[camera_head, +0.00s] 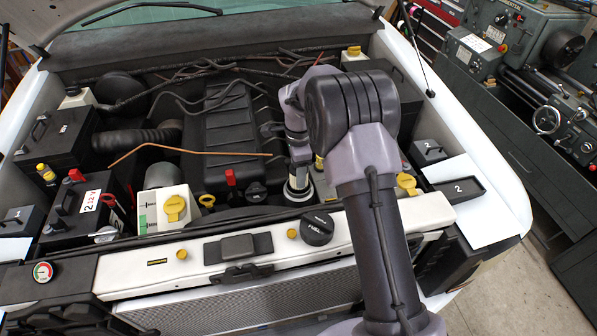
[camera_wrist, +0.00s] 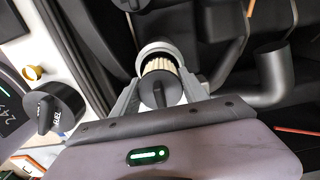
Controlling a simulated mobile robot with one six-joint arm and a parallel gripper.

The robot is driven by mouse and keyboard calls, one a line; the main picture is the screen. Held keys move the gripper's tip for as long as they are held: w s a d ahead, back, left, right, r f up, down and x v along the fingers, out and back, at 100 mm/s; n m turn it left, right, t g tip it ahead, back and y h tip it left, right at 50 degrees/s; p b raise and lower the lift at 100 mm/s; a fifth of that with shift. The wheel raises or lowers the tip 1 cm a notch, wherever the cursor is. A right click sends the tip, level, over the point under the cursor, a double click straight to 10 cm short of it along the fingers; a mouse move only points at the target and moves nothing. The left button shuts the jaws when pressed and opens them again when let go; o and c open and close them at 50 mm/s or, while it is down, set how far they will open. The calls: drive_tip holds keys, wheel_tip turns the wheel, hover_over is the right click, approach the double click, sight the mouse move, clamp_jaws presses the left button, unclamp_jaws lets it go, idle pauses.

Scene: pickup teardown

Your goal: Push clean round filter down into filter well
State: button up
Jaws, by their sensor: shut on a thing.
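The clean round filter (camera_wrist: 160,66) shows in the wrist view, with cream pleats and a dark cap with a raised grip on top. My gripper (camera_wrist: 159,84) is shut on it, one grey finger on each side of the cap. The filter well (camera_wrist: 148,47) is a round light-grey rim just beyond the pleats. The filter's lower end is at or inside the rim; its depth is hidden. In the head view my gripper (camera_head: 299,165) points down over the well (camera_head: 298,194), and the filter is mostly hidden there.
A black fuel cap (camera_head: 317,228) sits on the white front panel (camera_head: 230,248). A red-tabbed part (camera_head: 231,178) and a yellow-capped white tank (camera_head: 165,207) stand to the left. Dark hoses and an engine cover lie behind.

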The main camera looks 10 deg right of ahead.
drive_tip(key=shift+f, duration=0.1)
idle(0.3)
drive_tip(key=shift+f+b, duration=0.15)
drive_tip(key=shift+b, duration=0.35)
